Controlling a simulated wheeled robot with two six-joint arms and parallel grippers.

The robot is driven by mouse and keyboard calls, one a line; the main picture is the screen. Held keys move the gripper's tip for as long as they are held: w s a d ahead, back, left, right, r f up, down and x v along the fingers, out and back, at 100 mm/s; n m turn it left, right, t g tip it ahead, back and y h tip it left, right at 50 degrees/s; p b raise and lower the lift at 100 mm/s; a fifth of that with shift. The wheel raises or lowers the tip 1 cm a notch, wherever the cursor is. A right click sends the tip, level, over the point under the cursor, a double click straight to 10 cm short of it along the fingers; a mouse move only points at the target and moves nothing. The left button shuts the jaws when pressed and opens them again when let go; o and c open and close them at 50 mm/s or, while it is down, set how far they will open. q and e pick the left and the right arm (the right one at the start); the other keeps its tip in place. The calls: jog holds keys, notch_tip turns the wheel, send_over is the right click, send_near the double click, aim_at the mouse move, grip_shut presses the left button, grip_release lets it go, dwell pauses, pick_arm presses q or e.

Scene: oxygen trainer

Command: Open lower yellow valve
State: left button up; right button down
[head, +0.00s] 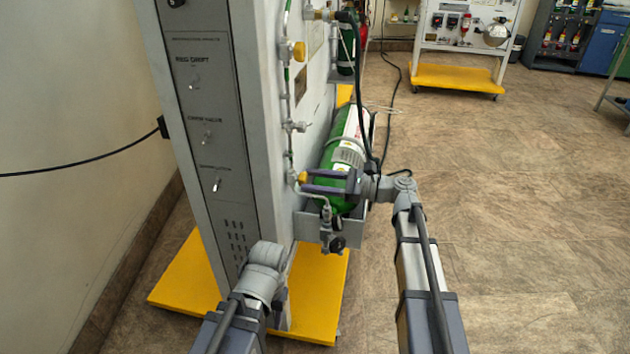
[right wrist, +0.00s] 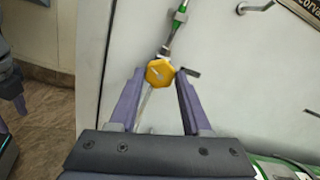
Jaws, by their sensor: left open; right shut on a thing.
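The lower yellow valve (head: 302,177) is a small knob on the thin pipe at the side of the grey trainer panel. In the right wrist view the yellow valve (right wrist: 160,72) is a faceted knob between the fingertips. My right gripper (head: 308,181) is shut on this valve, its fingers on either side; it also shows in the right wrist view (right wrist: 159,75). The upper yellow valve (head: 299,51) is higher on the same pipe, clear of both grippers. My left gripper (head: 280,297) is low, in front of the panel and apart from the valve; its fingers are mostly hidden behind its wrist.
A green cylinder (head: 337,152) lies in a grey bracket (head: 352,232) beside the valve. A small regulator (head: 331,240) hangs below. The trainer stands on a yellow base (head: 315,305). A black hose (head: 358,70) runs down near my right wrist.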

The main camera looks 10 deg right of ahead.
jog(key=n, duration=0.5)
jog(key=shift+c, duration=1.8)
grip_release()
jog(key=v, duration=0.7)
jog(key=shift+s+d, duration=0.15)
jog(key=shift+d, duration=0.2)
